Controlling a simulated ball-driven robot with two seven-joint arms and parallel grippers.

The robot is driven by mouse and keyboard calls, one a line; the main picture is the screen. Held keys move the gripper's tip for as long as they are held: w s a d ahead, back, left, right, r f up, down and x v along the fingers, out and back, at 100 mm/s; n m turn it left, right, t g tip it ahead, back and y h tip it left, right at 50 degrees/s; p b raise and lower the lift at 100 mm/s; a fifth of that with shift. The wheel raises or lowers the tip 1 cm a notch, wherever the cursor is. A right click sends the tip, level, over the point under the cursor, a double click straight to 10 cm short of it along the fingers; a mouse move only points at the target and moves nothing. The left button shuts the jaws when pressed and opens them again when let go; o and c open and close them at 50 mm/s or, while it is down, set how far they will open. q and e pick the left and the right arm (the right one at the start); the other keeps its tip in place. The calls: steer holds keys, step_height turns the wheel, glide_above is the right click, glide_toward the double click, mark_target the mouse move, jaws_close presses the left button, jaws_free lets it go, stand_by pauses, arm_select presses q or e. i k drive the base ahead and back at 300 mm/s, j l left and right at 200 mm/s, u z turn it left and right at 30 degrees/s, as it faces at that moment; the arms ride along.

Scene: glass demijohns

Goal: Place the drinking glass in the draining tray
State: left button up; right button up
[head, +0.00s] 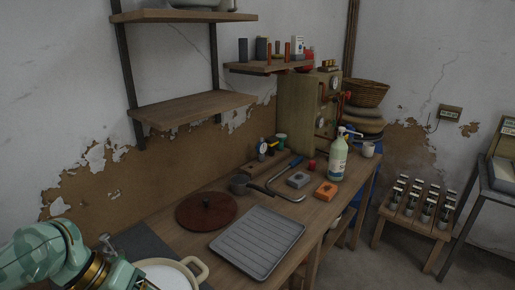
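The draining tray (258,243) is a grey, ribbed, rectangular tray lying flat on the wooden counter at bottom centre, and it is empty. I cannot make out a drinking glass in the head view. Green and brass links of my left arm come in at the lower left, and its gripper fingers do not show. My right arm and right gripper are out of view.
A round brown lid (206,211) lies left of the tray, and a cream pot (168,275) stands at the bottom edge.

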mark_target(254, 243)
steer(key=i+l+u, duration=0.15)
steer(key=i+l, duration=0.15)
steer(key=i+l+u, duration=0.1)
steer(key=i+l, duration=0.2)
steer(key=l, duration=0.15)
steer(key=i+l+u, duration=0.15)
steer(key=l, duration=0.25)
steer(key=i+l+u, duration=0.1)
steer(key=i+l, duration=0.25)
